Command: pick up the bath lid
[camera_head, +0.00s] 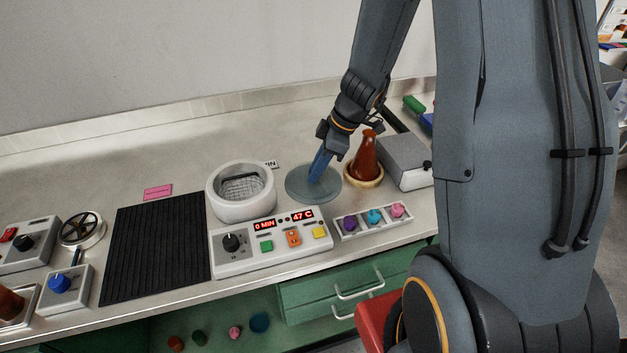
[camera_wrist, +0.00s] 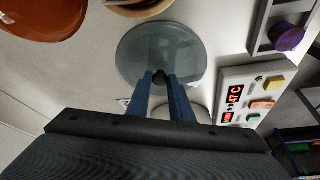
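The bath lid is a round, see-through grey-blue disc (camera_head: 299,190) with a small dark knob. It lies on the counter just right of the white round bath (camera_head: 240,205). In the wrist view the lid (camera_wrist: 135,55) is at the top middle, with its knob between my blue fingertips. My gripper (camera_head: 317,174) reaches down over the lid from above; it also shows in the wrist view (camera_wrist: 161,78). The fingers stand on either side of the knob. I cannot tell whether they press on it. The bath is open at the top, with a wire basket inside.
A control panel (camera_head: 272,245) with lit displays stands in front. A brown flask in a wooden bowl (camera_head: 363,174) is close on the right, beside a grey box (camera_head: 404,160). A tray of coloured knobs (camera_head: 374,221) is at front right. Free counter lies behind the bath.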

